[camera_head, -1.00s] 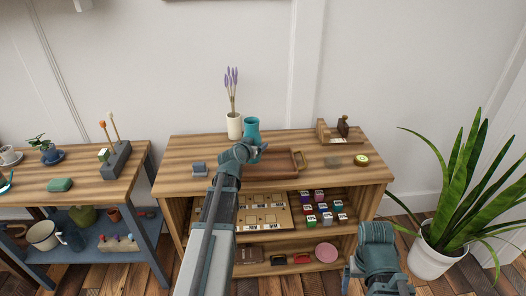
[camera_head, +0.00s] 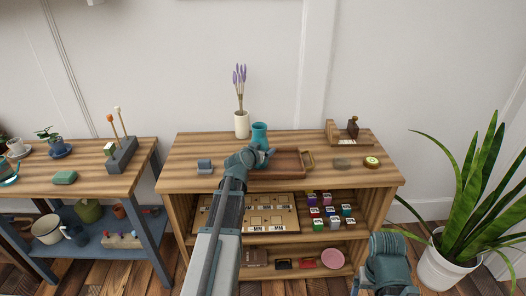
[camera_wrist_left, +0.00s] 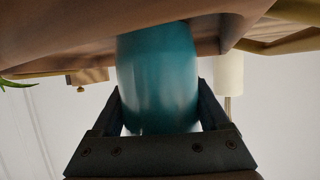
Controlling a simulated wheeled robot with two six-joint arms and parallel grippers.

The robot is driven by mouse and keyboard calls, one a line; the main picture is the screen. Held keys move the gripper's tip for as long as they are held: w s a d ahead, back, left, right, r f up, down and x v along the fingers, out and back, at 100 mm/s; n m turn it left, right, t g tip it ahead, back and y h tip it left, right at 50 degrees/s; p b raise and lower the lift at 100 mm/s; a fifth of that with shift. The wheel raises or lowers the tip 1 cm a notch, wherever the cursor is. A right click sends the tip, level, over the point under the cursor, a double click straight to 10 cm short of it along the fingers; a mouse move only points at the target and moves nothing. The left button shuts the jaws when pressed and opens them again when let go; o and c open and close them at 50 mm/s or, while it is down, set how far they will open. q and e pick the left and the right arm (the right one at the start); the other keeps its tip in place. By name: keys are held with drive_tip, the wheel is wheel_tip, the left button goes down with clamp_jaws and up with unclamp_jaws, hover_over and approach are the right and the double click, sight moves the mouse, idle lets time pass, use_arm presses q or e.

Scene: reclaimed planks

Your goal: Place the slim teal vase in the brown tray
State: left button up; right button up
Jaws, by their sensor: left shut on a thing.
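The slim teal vase (camera_head: 260,131) stands upright in my left gripper (camera_head: 264,153), at the left part of the brown tray (camera_head: 290,160). In the left wrist view the vase (camera_wrist_left: 157,80) sits between the two fingers of the left gripper (camera_wrist_left: 158,115), which is shut on it. The vase's base end meets the brown surface there, and I cannot tell whether it touches. My gripper and forearm hide the lower vase and the tray's left side in the head view. Only a link of my right arm shows at lower right; its gripper is out of view.
A white vase with lavender (camera_head: 242,125) stands close behind the teal vase. A grey-blue block (camera_head: 204,166) is left of my arm. A wooden stand (camera_head: 348,133), a grey-green stone (camera_head: 342,162) and a round tin (camera_head: 371,162) are on the right. A plant (camera_head: 450,240) stands beside the shelf.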

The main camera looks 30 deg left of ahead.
use_arm(q)
drive_tip(key=o, duration=1.2)
drive_tip(key=shift+f, duration=0.15)
drive_tip(key=o, duration=0.4)
drive_tip(key=shift+c, duration=0.2)
drive_tip(key=shift+r, duration=0.25)
drive_tip(key=p+v, duration=0.5)
drive_tip(key=v, duration=0.7)
drive_tip(key=shift+w, duration=0.1)
drive_tip(key=b+x, duration=0.4)
drive_tip(key=x, duration=0.7)
drive_tip(key=shift+w+f+b, duration=0.1)
drive_tip(key=shift+f+b, duration=0.1)
drive_tip(key=shift+b, duration=0.1)
drive_tip(key=shift+w+a+f+b, duration=0.1)
drive_tip(key=shift+w+f+b, duration=0.15)
drive_tip(key=shift+w+b, duration=0.05)
drive_tip(key=shift+r, duration=0.2)
